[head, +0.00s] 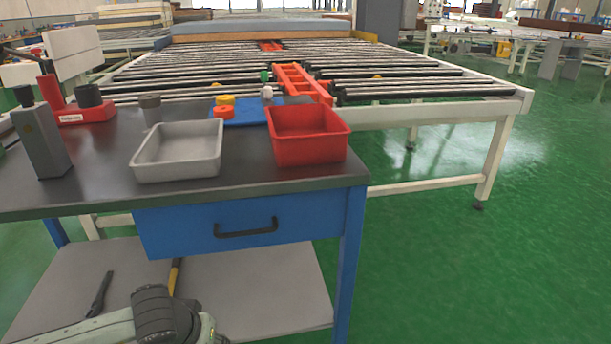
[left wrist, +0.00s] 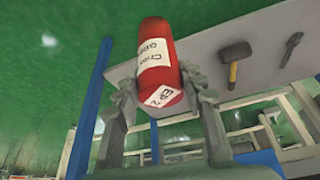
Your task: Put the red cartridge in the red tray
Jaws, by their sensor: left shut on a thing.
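The red cartridge (left wrist: 158,55), a cylinder with white labels, is between the fingers of my left gripper (left wrist: 160,88) in the left wrist view. The gripper is shut on it, with a finger on each side. In the head view only part of my arm shows, low in front of the bench; the gripper and cartridge are out of that picture. The red tray (head: 312,152) stands at the right front corner of the bench top and looks empty. My right gripper is in neither view.
A grey tray (head: 180,172) stands left of the red tray. Behind are a blue mat (head: 245,117) with small round pieces and a grey cup (head: 151,110). A grey block (head: 42,140) and a red fixture (head: 88,112) stand left. The lower shelf (head: 275,285) holds tools.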

